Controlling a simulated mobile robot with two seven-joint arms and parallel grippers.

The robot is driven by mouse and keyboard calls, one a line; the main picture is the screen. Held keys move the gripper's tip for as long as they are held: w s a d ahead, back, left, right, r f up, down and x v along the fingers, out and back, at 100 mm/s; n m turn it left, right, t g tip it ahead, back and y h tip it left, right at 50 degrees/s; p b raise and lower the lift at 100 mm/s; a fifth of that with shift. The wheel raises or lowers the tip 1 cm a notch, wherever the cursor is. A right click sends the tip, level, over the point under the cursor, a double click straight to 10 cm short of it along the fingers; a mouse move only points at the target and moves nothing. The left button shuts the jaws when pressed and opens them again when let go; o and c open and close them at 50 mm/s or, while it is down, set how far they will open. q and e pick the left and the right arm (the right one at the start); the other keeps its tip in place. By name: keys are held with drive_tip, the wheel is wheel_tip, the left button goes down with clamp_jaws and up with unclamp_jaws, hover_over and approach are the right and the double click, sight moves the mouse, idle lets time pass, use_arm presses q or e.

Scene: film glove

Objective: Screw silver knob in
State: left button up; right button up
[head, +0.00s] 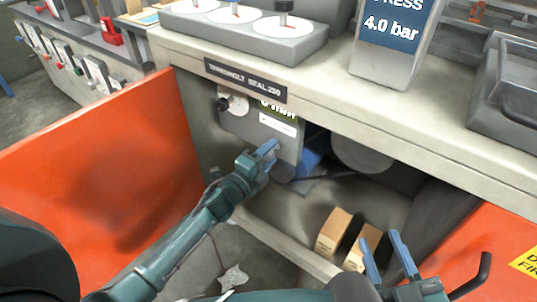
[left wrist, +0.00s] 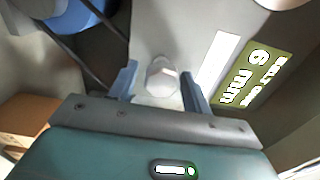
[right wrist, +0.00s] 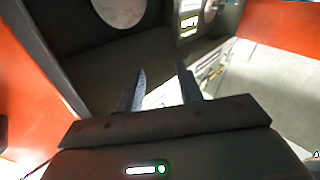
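The silver knob (left wrist: 162,78) is a faceted metal piece on the front of a grey box, in the left wrist view. The grey box (head: 245,126) sits under the counter and bears a green label reading 6 mm (left wrist: 244,75). My left gripper (head: 268,152) is at the box front, its fingers open on either side of the knob (left wrist: 160,90). Small gaps seem to show between fingers and knob. In the head view the gripper hides the knob. My right gripper (head: 390,256) is open and empty at lower right, away from the box; its fingers also show in the right wrist view (right wrist: 162,88).
A black-handled dial (head: 232,103) sits at the box's upper left. The counter edge (head: 300,105) overhangs the bay. Orange panels (head: 100,165) flank it. Two cardboard boxes (head: 333,232) stand on the bay floor. A blue object (head: 310,155) and a dark cable are beside the grey box.

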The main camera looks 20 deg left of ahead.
use_arm(q)
drive_tip(key=shift+o, duration=0.4)
drive_tip(key=shift+s+a, duration=0.15)
drive_tip(key=shift+s, duration=0.2)
drive_tip(key=p+v, duration=0.2)
drive_tip(key=v, duration=1)
drive_tip(key=shift+s, duration=0.2)
use_arm(e)
drive_tip(key=shift+w+d+m+g+h, duration=0.15)
drive_tip(key=shift+d+m+g+h, duration=0.35)
drive_tip(key=shift+h, duration=0.2)
use_arm(q)
drive_tip(key=shift+r, duration=0.1)
